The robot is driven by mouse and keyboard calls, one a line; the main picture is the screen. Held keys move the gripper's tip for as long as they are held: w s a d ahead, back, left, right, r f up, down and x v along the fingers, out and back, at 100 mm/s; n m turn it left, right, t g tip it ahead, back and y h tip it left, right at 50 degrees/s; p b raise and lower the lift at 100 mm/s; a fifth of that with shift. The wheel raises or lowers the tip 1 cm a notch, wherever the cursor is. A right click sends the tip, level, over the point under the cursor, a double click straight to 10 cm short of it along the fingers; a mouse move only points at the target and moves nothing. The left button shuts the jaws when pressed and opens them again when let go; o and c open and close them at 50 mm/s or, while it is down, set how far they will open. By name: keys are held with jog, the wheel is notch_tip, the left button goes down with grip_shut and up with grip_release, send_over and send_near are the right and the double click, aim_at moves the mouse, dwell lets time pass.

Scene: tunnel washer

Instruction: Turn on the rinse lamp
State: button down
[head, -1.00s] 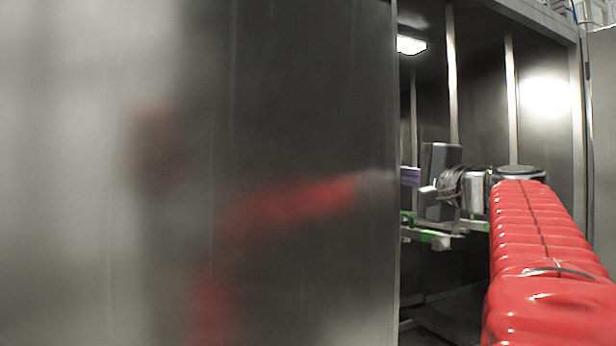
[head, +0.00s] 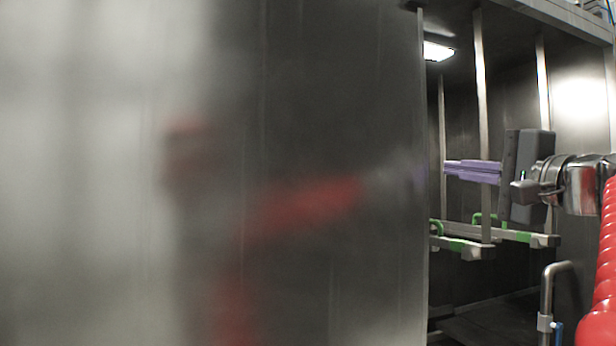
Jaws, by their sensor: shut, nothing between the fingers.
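My gripper (head: 447,168) has purple fingers pressed together with nothing between them. They point left from a dark grey body inside the opening of the steel washer (head: 455,270), just right of the edge of a large steel panel (head: 330,120). A lit white lamp (head: 438,51) is on the ceiling inside, above my gripper and well apart from it. No label shows which lamp or switch is the rinse one. No switch is visible, and the panel hides the left part of the inside.
Rails with green parts (head: 470,250) run below my gripper, and upright steel posts (head: 482,110) stand behind it. A bent metal pipe with a blue part (head: 546,300) stands at lower right. The panel reflects my red arm. A bright glow (head: 580,98) shows on the right wall.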

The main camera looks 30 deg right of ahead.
jog(key=s, duration=0.3)
jog(key=shift+s+a+r, duration=0.25)
jog(key=shift+s+r, duration=0.05)
jog(key=shift+r, duration=0.1)
jog(key=shift+f, duration=0.1)
